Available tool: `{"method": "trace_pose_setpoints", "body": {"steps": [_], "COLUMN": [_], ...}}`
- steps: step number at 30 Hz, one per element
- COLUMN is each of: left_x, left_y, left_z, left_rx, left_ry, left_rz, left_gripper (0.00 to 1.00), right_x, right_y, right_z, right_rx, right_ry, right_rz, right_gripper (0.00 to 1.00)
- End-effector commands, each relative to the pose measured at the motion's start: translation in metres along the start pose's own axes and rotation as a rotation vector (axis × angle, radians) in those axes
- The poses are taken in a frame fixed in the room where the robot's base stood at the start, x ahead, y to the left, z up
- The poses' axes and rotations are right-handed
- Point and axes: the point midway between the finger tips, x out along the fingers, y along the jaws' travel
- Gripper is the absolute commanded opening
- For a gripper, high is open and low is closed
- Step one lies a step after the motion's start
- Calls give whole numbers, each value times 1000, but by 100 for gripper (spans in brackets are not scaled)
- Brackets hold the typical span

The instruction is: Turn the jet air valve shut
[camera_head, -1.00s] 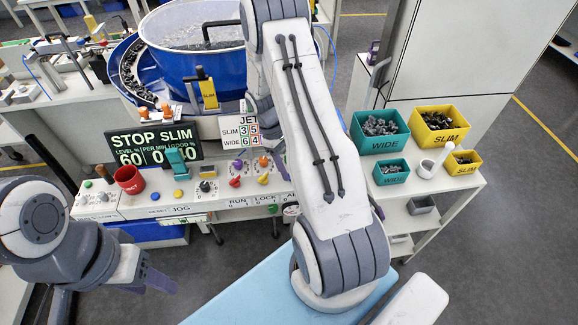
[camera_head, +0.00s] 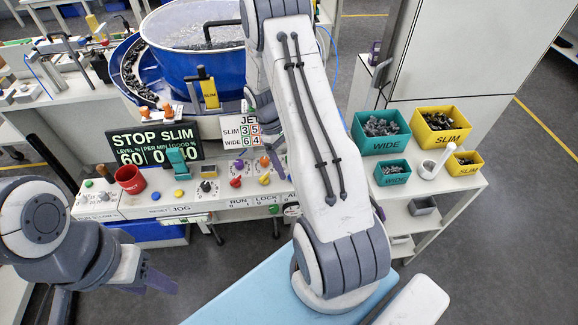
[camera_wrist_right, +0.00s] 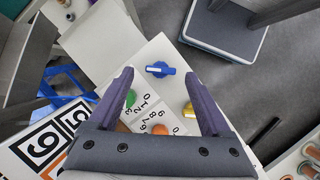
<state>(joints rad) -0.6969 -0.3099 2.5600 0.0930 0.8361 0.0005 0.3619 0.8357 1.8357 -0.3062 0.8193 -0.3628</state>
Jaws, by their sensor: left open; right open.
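In the right wrist view, a blue knob (camera_wrist_right: 160,69) with a pale pointer mark sits on a white panel. I cannot tell for sure that it is the jet air valve. My right gripper (camera_wrist_right: 159,76) is open, and the knob shows between its fingertips, with no visible contact. In the head view that gripper is mostly hidden behind my right arm, near the JET sign (camera_head: 241,131). My left gripper (camera_head: 162,282) is open and empty at the lower left, away from the panel.
Green (camera_wrist_right: 130,97), orange (camera_wrist_right: 160,129) and yellow (camera_wrist_right: 188,110) knobs lie close by in the wrist view. The control panel (camera_head: 160,211) holds several knobs and a red cup (camera_head: 130,180). Green and yellow bins (camera_head: 440,123) stand at the right. The blue bowl (camera_head: 190,65) is behind.

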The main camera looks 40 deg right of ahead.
Motion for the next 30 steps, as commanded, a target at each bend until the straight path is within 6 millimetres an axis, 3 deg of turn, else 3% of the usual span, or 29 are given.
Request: {"method": "trace_pose_setpoints", "body": {"steps": [9,13,18,30], "left_x": [14,16,17,17], "left_y": [-1,-1,-1,-1], "left_z": [1,1,1,1], "left_rx": [1,1,1,1], "left_ry": [0,0,0,0], "left_rz": [0,0,0,0], "left_gripper": [50,50,50,50], "right_x": [-63,-81,-91,-92], "right_y": [0,0,0,0], "right_z": [-3,-3,-2,-2], "right_rx": [-1,-1,-1,-2], "right_ry": [8,7,4,4], "right_rz": [5,3,2,2], "right_gripper": [82,82,82,82]}}
